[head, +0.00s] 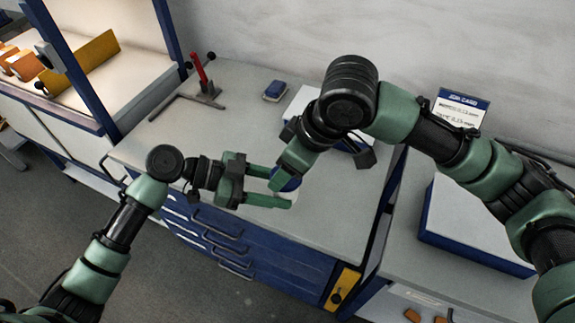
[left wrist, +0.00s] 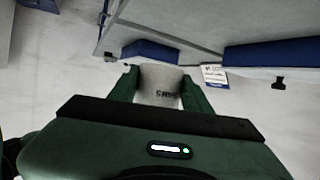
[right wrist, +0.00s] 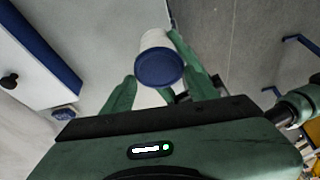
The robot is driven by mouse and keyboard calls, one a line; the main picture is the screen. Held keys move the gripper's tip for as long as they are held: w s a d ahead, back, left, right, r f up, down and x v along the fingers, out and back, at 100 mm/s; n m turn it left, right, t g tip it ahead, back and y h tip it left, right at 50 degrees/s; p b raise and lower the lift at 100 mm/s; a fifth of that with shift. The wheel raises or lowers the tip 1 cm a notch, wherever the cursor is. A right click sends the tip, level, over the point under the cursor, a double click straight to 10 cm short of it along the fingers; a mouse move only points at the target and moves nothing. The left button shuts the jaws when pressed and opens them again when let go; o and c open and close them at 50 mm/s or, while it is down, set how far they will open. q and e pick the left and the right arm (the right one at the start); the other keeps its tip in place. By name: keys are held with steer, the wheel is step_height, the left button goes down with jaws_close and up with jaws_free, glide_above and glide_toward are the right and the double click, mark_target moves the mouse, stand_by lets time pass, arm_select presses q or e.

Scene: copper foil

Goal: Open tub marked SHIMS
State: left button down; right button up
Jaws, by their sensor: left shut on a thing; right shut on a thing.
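The tub marked SHIMS is a small pale tub with a blue lid (head: 289,183), held above the front of the grey bench. In the left wrist view its pale body (left wrist: 158,82) shows dark lettering, upside down. My left gripper (head: 280,191) is shut on the body from the left. In the right wrist view the round blue lid (right wrist: 160,69) sits on the tub's end, between the fingers of my right gripper (right wrist: 155,66). That gripper is shut on the lid; the contact is partly hidden in the head view by my right arm.
A red-handled stand (head: 203,88) and a small blue box (head: 275,91) stand at the back of the bench (head: 235,120). A job card (head: 460,108) and a blue-sided white box (head: 465,225) are at the right. Blue drawers (head: 240,240) are below the bench edge.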

steer(key=shift+r, duration=0.25)
steer(key=shift+r, duration=0.9)
